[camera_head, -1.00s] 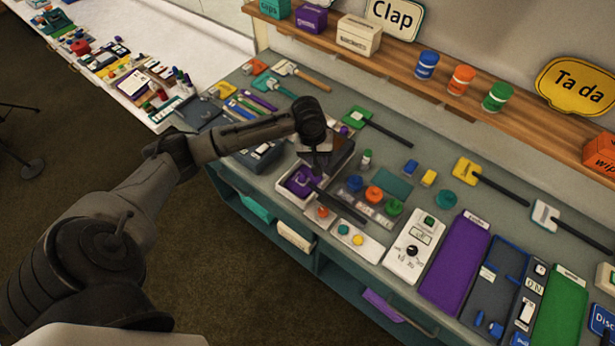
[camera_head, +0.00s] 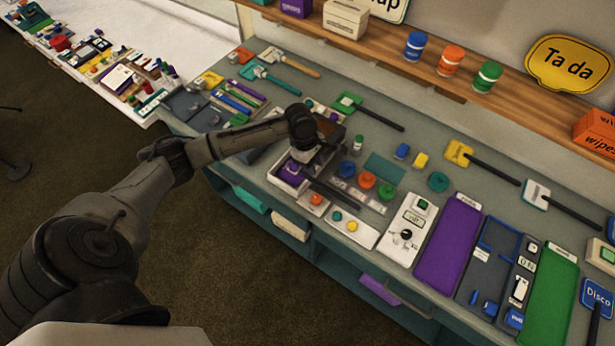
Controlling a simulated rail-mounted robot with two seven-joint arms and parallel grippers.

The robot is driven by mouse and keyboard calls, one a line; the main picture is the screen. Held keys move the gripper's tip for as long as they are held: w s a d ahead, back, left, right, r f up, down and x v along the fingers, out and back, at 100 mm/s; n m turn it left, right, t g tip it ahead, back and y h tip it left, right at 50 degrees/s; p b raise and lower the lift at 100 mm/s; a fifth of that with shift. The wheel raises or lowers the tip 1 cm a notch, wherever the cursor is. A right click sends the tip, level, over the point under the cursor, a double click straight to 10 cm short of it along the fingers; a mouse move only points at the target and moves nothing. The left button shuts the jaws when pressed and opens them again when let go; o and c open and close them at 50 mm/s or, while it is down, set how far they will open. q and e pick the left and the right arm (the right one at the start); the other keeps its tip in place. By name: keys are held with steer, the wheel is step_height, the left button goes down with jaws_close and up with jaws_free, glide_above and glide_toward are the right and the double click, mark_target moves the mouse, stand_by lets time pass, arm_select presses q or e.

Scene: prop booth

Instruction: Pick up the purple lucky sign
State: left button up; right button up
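A purple paddle sign (camera_head: 291,172) with a dark handle lies in a white tray (camera_head: 277,180) near the front edge of the bench. Any lettering on it is too small to read. My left arm reaches in from the left, and its gripper (camera_head: 303,156) points down right over the sign, hiding part of it. The fingertips are small and dark here, and I cannot tell whether they are apart, shut or touching the sign. My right gripper is not in view.
A green paddle (camera_head: 347,102), a yellow paddle (camera_head: 459,153) and a white paddle (camera_head: 536,193) lie farther back. Coloured buttons and a white dial box (camera_head: 406,233) are right of the tray. A wooden shelf (camera_head: 400,62) runs above the bench's back.

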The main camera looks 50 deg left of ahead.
mark_target(320, 183)
arm_select(q)
steer(key=shift+b+x, duration=0.35)
steer(key=shift+x, duration=3.6)
steer(key=shift+r, duration=0.1)
steer(key=shift+c, duration=0.4)
jaws_close()
